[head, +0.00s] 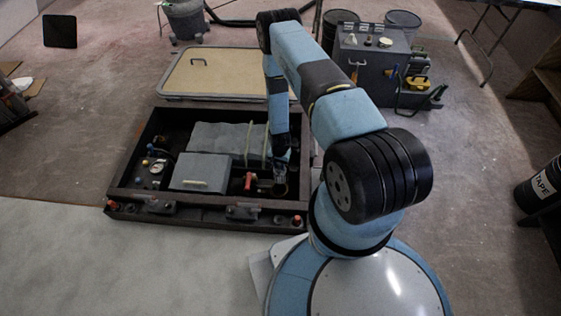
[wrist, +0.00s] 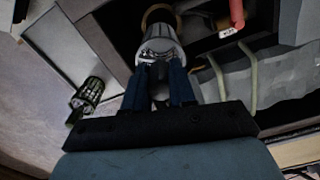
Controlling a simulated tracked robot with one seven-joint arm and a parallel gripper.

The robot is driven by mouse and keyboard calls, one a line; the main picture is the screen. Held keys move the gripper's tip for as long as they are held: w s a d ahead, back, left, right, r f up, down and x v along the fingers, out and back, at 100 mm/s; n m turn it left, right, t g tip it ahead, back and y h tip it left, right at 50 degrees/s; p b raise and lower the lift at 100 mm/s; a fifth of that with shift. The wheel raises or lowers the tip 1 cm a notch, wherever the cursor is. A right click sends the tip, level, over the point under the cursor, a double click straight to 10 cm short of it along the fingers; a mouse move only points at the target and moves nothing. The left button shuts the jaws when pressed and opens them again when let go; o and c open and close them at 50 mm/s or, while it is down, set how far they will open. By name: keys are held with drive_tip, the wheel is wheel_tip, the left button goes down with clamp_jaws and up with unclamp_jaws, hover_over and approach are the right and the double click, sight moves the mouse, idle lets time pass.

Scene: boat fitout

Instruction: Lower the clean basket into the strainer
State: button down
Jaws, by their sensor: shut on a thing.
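My gripper (wrist: 160,70) is shut on the clean basket (wrist: 157,38), a pale metal cylinder, holding it at its near end. The basket's far end overlaps a brass-coloured ring (wrist: 158,13), which looks like the strainer's mouth. I cannot tell whether the basket is inside the ring or just in front of it. A second basket (wrist: 88,94), dark mesh with greenish bits, lies apart at the left of the wrist view. In the head view my gripper (head: 280,169) is down in the front right corner of the open bilge box; the basket is hard to make out there.
A red-handled valve (head: 249,181) stands just left of the gripper; its handle also shows in the wrist view (wrist: 237,12). A grey box (head: 201,172), a gauge (head: 157,168) and grey wrapped tank (head: 220,138) fill the bilge. A dark frame (head: 200,212) edges it.

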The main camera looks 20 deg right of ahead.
drive_tip(key=shift+a+f, duration=0.1)
drive_tip(key=shift+f, duration=4.5)
drive_tip(key=shift+w, duration=0.1)
